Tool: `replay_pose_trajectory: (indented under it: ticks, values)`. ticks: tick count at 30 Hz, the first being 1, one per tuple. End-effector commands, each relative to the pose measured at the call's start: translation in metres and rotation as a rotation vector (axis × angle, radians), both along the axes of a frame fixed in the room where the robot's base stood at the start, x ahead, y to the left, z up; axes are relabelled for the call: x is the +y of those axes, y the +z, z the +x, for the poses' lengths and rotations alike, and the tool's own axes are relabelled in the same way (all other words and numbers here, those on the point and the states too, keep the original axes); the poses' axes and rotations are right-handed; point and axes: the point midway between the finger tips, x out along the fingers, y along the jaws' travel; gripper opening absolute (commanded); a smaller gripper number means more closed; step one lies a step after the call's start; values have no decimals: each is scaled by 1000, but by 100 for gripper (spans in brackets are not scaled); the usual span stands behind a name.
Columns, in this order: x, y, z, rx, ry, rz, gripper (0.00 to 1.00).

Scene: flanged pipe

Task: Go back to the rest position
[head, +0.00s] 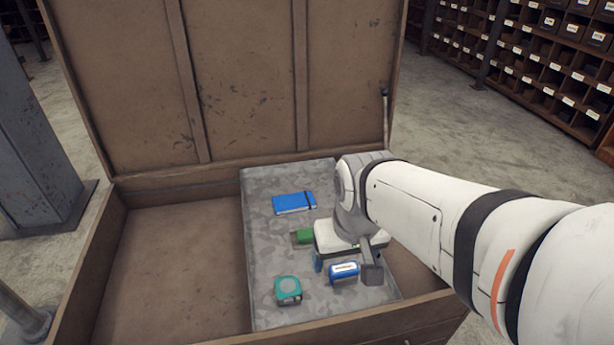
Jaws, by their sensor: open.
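My arm reaches in from the right in the head view, and my gripper (345,268) hangs low over the grey camouflage-patterned mat in the open wooden chest. Its jaws are open. A dark grey finger shows on the right, beside a blue item with a white label (344,274). The blue item lies below the gripper body; I cannot tell whether a finger touches it. The gripper body and arm hide part of the mat behind them.
The chest (170,265) has a raised lid (240,80) behind the mat (265,255). On the mat lie a blue notebook (293,203), a green item (304,237) partly hidden by the gripper and a teal tape measure (288,290). The chest's left side is empty.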

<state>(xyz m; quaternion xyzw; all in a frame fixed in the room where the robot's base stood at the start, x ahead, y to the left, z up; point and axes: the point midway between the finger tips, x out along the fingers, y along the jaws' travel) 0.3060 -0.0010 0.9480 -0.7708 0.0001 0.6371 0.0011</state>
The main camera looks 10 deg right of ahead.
Motion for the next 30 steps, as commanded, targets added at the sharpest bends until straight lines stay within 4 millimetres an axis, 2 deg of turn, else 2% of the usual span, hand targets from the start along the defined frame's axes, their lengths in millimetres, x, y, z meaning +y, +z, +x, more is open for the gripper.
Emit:
replay_pose_trajectory:
  ticks: [4,7,15,17,30]
  values:
    - [0,2,0,0,1,0,76]
    - [0,12,0,-3,1,0,76]
    - [0,70,-2,-25,3,-4,76]
    - [0,78,-3,-29,4,-4,76]
    - [0,81,-3,-32,4,-5,76]
